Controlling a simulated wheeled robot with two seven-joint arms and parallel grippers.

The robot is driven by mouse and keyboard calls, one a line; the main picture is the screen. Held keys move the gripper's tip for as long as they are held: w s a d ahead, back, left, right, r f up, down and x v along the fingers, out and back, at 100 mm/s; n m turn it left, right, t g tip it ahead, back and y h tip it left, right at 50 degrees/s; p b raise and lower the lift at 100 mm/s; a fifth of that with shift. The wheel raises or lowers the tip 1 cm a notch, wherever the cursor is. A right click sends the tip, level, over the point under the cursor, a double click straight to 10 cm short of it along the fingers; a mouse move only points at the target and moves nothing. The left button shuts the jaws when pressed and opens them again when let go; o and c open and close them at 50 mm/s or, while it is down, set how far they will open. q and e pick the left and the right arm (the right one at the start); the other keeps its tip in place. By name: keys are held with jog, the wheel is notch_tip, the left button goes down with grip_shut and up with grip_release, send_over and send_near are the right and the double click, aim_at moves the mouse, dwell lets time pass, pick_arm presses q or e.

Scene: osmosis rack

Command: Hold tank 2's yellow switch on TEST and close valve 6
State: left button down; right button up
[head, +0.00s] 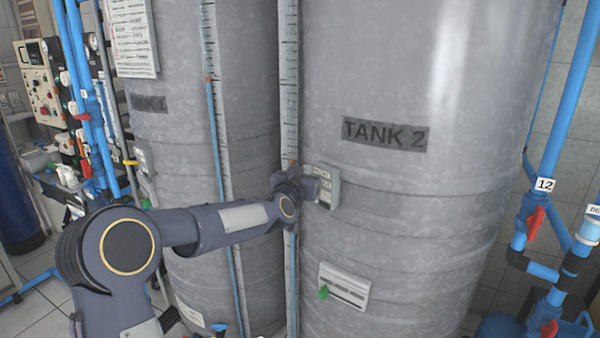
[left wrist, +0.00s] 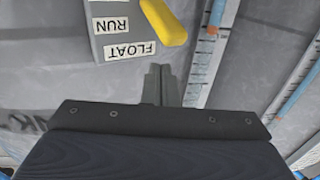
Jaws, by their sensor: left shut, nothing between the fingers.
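Tank 2 (head: 400,90) is a large grey cylinder with a black "TANK 2" label. Its switch box (head: 328,190) is on the tank wall, partly covered by my left gripper (head: 312,188). The yellow switch (left wrist: 164,22) sticks out beside the labels. My left gripper (left wrist: 161,85) is shut and empty, below the box and switch in that view and apart from them. No valve labelled 6 can be made out. My right gripper is not in view.
Tank 1 (head: 190,195) stands at the left, with level gauges (head: 289,80) between the tanks. Blue pipes with red valve handles (head: 535,222) and a "12" tag (head: 544,185) run at the right.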

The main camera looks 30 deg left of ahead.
pick_arm(q)
jog(key=shift+w, duration=0.2)
jog(key=shift+f, duration=0.2)
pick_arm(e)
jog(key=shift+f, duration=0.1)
